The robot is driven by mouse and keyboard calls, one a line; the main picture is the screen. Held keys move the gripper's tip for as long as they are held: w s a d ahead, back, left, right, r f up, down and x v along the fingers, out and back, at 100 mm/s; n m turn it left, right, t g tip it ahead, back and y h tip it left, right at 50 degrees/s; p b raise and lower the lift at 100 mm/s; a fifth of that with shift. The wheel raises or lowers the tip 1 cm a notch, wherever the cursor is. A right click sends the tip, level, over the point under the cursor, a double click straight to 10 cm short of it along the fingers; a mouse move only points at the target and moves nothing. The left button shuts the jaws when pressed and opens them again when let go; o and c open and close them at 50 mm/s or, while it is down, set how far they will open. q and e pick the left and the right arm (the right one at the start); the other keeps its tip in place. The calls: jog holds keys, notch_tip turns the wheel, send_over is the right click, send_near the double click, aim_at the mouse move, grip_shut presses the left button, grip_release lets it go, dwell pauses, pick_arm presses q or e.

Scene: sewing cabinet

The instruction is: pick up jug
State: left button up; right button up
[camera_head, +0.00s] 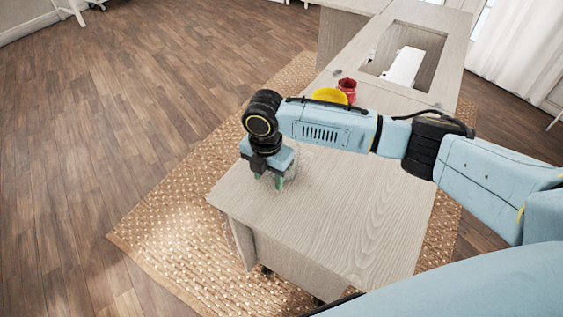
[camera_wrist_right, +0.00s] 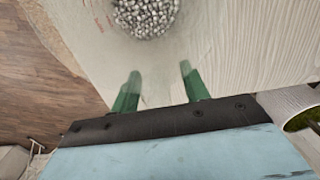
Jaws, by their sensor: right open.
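The jug (camera_head: 291,172) looks clear and see-through in the head view, standing on the wooden cabinet top beside my right gripper, which partly hides it. In the right wrist view the clear jug, with silvery beads (camera_wrist_right: 146,14) inside and small red marks on its side, is at the top, cut off by the frame. My right gripper (camera_head: 267,183) points down near the cabinet's left edge. Its green fingers (camera_wrist_right: 160,72) are apart with nothing clearly gripped between them; they point toward the jug. My left gripper is not in view.
The cabinet top (camera_head: 350,215) is bare toward the front. A red pot (camera_head: 347,85) and a yellow item (camera_head: 329,96) stand behind my right arm. Farther back is an opening with a white object (camera_head: 404,66). A pale pot with green content (camera_wrist_right: 302,115) shows in the wrist view.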

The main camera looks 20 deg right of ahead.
grip_shut()
dwell(0.3)
